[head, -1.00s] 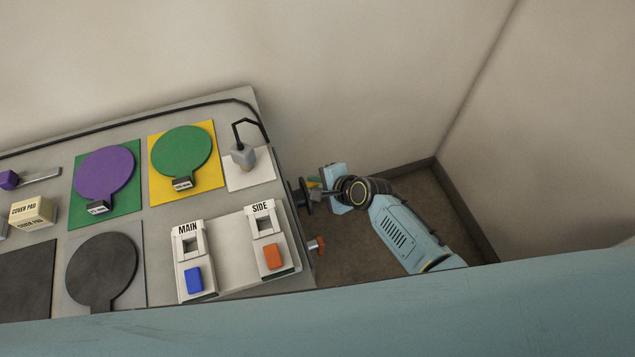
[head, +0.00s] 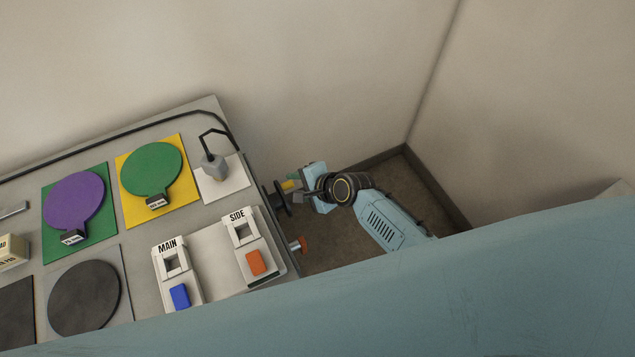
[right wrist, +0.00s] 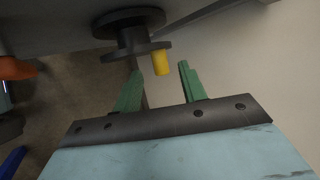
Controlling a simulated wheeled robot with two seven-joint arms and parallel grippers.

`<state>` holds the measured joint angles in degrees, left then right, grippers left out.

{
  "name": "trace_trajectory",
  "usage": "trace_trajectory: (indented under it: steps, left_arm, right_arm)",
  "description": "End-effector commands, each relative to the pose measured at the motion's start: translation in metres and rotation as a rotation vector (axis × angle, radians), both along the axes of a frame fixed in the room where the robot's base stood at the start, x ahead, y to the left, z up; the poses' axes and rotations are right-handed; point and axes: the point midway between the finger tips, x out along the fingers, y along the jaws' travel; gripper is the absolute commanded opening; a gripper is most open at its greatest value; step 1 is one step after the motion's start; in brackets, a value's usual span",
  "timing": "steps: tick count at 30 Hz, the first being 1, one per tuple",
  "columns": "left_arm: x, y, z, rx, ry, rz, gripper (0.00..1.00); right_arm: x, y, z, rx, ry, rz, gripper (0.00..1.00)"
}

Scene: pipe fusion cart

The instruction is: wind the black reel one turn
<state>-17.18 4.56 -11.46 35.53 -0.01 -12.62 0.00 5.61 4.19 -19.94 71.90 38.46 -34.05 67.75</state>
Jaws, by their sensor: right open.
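The black reel (head: 281,198) sits on the right side of the cart, seen nearly edge-on in the head view. In the right wrist view the black reel (right wrist: 132,34) shows its flanges and a yellow handle (right wrist: 160,63). My right gripper (right wrist: 158,80) is open, with its green fingers on either side of the space just in front of the handle. The handle appears between the fingertips' directions, not gripped. In the head view my right gripper (head: 296,187) is beside the reel, its fingers partly hidden. My left gripper is not in view.
Walls stand behind and to the right.

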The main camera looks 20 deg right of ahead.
Motion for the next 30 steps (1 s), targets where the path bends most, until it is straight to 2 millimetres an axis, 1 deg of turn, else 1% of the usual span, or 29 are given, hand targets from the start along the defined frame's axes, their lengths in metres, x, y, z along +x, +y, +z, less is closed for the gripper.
trace_trajectory:
  steps: [1,6,12,15,21,30]
  left_arm:
    - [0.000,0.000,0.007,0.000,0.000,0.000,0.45]
    - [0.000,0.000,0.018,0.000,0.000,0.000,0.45]
    - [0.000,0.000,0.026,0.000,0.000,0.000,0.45]
    - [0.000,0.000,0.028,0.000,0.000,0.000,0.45]
    - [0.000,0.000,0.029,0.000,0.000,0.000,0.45]
    - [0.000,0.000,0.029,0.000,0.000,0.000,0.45]
  right_arm:
    - [-0.007,-0.005,0.010,0.000,0.001,0.000,0.41]
    - [-0.027,-0.023,0.033,-0.001,0.001,0.000,0.41]
    - [-0.047,-0.041,0.056,-0.001,-0.001,0.001,0.41]
    - [-0.054,-0.047,0.064,0.000,0.001,0.000,0.41]
    - [-0.060,-0.053,0.071,0.001,0.001,0.000,0.41]
    - [-0.060,-0.053,0.071,0.002,0.002,0.001,0.41]
